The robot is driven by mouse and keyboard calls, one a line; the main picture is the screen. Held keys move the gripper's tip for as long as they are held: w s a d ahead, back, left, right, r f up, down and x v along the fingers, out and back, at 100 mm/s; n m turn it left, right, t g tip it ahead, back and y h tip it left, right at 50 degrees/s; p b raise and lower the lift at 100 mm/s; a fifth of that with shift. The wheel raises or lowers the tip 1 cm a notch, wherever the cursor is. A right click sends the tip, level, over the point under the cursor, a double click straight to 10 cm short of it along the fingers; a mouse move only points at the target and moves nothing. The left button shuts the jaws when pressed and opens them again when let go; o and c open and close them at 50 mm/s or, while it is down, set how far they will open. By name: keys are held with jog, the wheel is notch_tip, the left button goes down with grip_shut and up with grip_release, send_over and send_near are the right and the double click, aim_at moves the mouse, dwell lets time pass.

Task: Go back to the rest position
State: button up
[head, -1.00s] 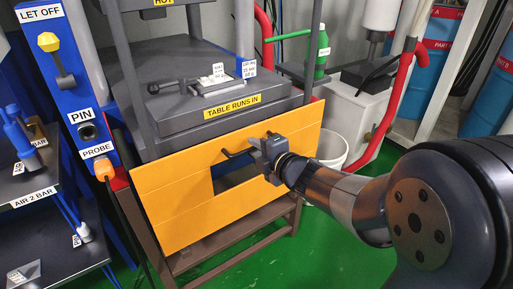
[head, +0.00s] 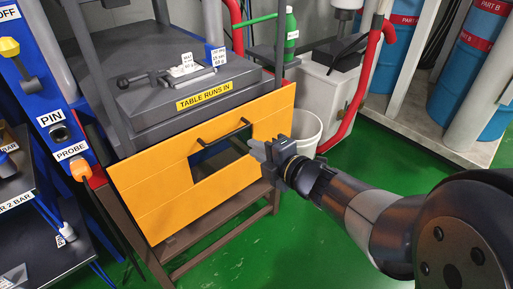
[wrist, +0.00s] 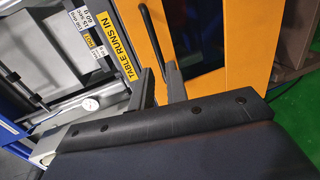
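My gripper (head: 259,151) is in front of the right part of the orange panel (head: 150,199), to the right of and a little below the panel's dark bar handle (head: 224,134). In the wrist view the two fingers (wrist: 160,86) stand apart with an empty gap between them. The handle (wrist: 152,35) shows beyond the fingertips there, apart from them. The orange panel stands across the front of the machine, with a rectangular opening under the handle.
A grey table (head: 150,110) labelled TABLE RUNS IN sits above the panel. A blue post (head: 36,88) with PIN and PROBE labels stands left. A white bucket (head: 306,132) and red pipe (head: 366,85) are behind my gripper. Green floor (head: 235,250) is clear in front.

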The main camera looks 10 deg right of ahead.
aim_at(232, 133)
jog(key=b+x, duration=0.3)
jog(key=x, duration=0.7)
jog(key=shift+w+a+f, duration=0.15)
jog(key=shift+w, duration=0.05)
jog(key=shift+w+a, duration=0.15)
jog(key=shift+w, duration=0.1)
jog(key=shift+r+p, duration=0.45)
jog(key=shift+r, duration=0.05)
